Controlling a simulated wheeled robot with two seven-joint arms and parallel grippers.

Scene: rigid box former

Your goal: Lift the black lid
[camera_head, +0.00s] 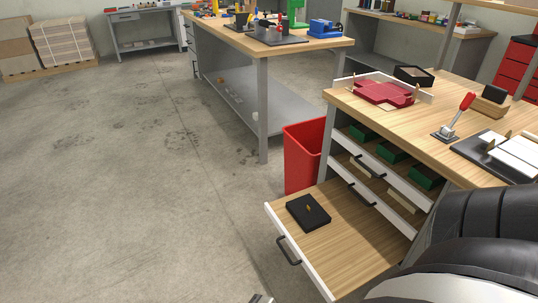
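My dark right arm fills the lower right corner and covers part of the drawer unit. My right gripper is out of the picture.
The workbench above holds a red cross-shaped blank (385,93), an open black box (413,76), a red-handled lever (457,117) and a black-and-white fixture (500,152). A red bin (302,160) stands behind the drawer. Upper drawers overhang its right side. Floor to the left is clear.

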